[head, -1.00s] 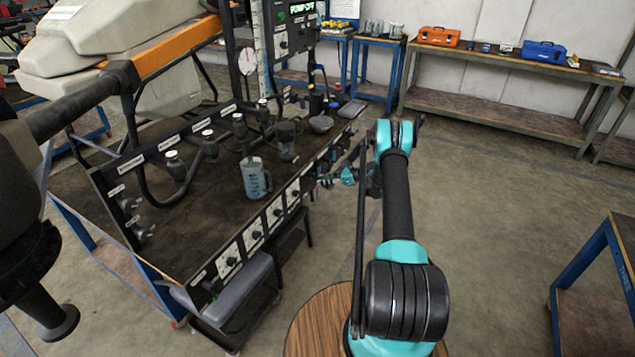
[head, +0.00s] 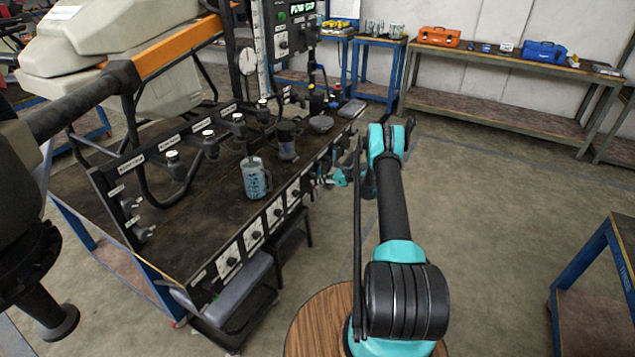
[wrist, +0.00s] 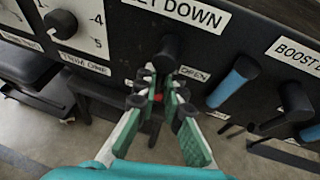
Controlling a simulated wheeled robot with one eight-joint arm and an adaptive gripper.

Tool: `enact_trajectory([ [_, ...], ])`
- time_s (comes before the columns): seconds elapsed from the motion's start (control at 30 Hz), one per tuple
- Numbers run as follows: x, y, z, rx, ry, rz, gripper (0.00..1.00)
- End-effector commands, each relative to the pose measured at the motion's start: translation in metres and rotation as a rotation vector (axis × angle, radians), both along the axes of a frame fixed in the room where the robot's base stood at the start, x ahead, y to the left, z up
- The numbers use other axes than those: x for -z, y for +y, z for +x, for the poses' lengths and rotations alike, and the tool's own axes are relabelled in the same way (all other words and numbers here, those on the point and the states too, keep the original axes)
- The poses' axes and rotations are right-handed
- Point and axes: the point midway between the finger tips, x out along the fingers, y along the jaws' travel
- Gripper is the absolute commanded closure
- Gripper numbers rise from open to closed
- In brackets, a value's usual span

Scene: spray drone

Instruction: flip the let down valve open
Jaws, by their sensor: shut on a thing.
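The let down valve (wrist: 167,55) is on the black panel under a white "LET DOWN" label, with a small "OPEN" tag to its right. In the wrist view its black knob sits just beyond my fingertips. My gripper (wrist: 158,97) is shut on the valve's handle, and a bit of red shows between the fingertips. The fingers hide most of the handle, so its exact angle cannot be told. In the head view my gripper (head: 335,178) is at the bench's right front edge, small and partly behind my arm.
A numbered dial (wrist: 62,24) is on the left. A clear jug (head: 256,178) stands on the bench. The floor right of my arm is open.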

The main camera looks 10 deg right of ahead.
Motion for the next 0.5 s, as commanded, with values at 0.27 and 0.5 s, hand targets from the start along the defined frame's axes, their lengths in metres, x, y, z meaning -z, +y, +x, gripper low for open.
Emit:
enact_trajectory([
  [0.27, -0.0001, -0.0003, -0.0001, 0.0, -0.014, -0.011, 1.0],
  [0.5, -0.0013, -0.0012, 0.0014, -0.001, -0.102, -0.073, 1.0],
])
